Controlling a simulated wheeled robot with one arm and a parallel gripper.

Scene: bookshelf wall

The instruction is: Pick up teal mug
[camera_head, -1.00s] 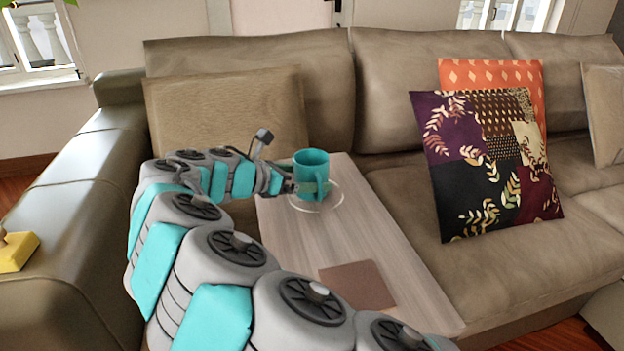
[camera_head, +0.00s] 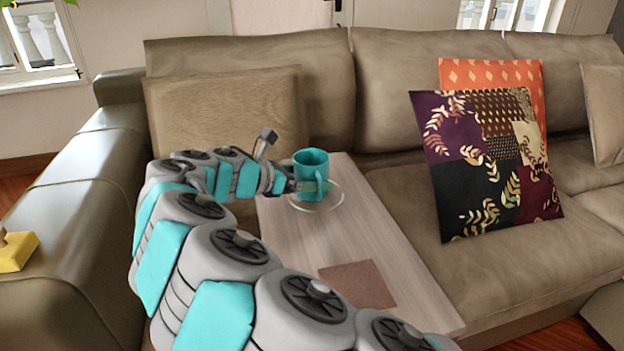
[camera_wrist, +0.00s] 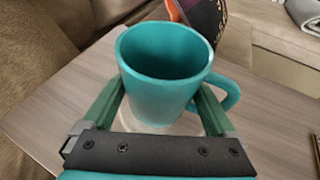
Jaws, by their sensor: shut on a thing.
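The teal mug (camera_head: 311,172) stands upright over a clear round saucer (camera_head: 318,205) on the wooden board on the sofa. I cannot tell whether the mug's base touches the saucer.
The wooden board (camera_head: 345,235) has a brown square coaster (camera_head: 358,285) near its front. A patterned cushion (camera_head: 490,165) and an orange cushion (camera_head: 490,75) lean at the right. A beige cushion (camera_head: 225,110) stands behind my arm. A yellow object (camera_head: 18,252) rests on the left armrest.

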